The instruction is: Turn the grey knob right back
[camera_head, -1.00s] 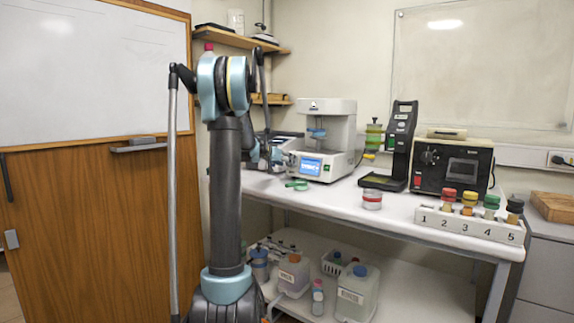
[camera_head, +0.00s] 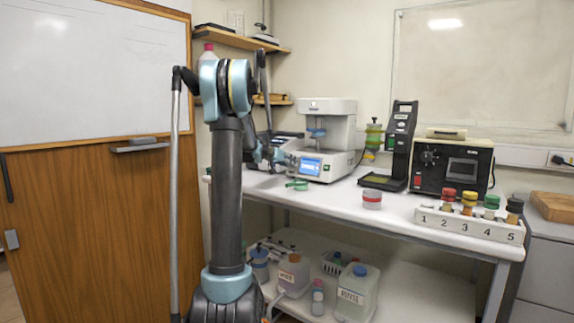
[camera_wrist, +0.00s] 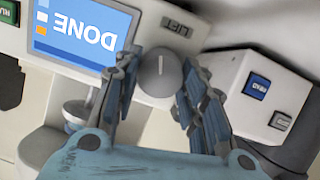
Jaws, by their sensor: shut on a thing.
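The grey knob (camera_wrist: 158,74) is round with a pale pointer line, which stands almost upright in the wrist view. It sits on the white instrument's panel (camera_wrist: 187,22), beside an inverted LIFT label. My gripper (camera_wrist: 158,85) has one finger on each side of the knob and is shut on it. The blue screen (camera_wrist: 82,30) beside it reads DONE upside down. In the head view the white instrument (camera_head: 328,125) stands on the bench with its screen lit. My gripper (camera_head: 284,160) is at its left side there, and the knob cannot be made out.
A second white unit with a blue READ button (camera_wrist: 257,86) lies close to the right finger in the wrist view. On the bench (camera_head: 400,207) are a green object (camera_head: 297,185), a red-banded jar (camera_head: 372,200), a black tester (camera_head: 452,167) and a numbered rack (camera_head: 470,228).

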